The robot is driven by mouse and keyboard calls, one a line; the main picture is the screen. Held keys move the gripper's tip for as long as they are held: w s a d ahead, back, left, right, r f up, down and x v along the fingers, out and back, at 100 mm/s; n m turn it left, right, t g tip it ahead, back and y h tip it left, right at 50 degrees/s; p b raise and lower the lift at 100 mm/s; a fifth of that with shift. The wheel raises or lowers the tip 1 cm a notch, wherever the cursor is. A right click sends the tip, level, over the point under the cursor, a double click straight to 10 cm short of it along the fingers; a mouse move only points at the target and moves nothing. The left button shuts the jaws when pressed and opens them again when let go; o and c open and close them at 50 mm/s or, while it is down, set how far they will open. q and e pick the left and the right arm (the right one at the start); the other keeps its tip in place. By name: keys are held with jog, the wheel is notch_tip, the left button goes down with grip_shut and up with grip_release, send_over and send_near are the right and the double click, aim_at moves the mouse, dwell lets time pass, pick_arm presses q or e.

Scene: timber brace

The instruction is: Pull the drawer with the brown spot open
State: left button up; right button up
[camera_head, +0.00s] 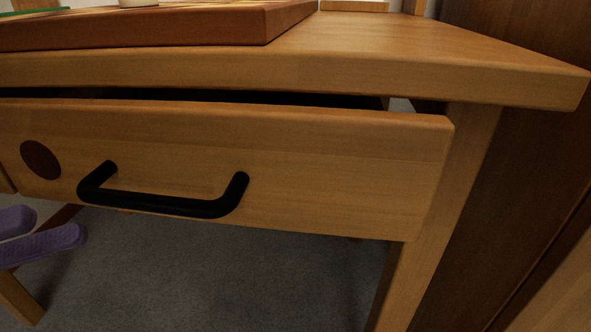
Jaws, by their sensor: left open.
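The wooden drawer (330,160) has a round dark brown spot (40,160) on the left of its front. A black bar handle (165,205) is fixed to the front, right of the spot. The drawer stands out a little from under the tabletop, with a dark gap along its top edge. My left gripper (58,226) shows as two purple fingers at the lower left edge. It is open and empty, left of and below the handle, apart from it in the picture. The rest of that gripper is cut off by the frame. My right gripper is not in view.
The tabletop (400,55) overhangs the drawer, with a thick wooden board (200,28) on it. A table leg (425,260) stands at the right, beside a dark wooden panel (520,170). Grey floor (240,275) shows free room under the drawer.

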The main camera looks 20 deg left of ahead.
aim_at(139, 194)
pick_arm(q)
jog(key=b+x, duration=0.2)
jog(key=x, duration=0.6)
jog(key=shift+d, duration=0.35)
jog(key=shift+w+d+r, duration=0.25)
jog(key=shift+d, duration=0.1)
jog(key=shift+c, duration=0.2)
grip_shut()
dwell(0.6)
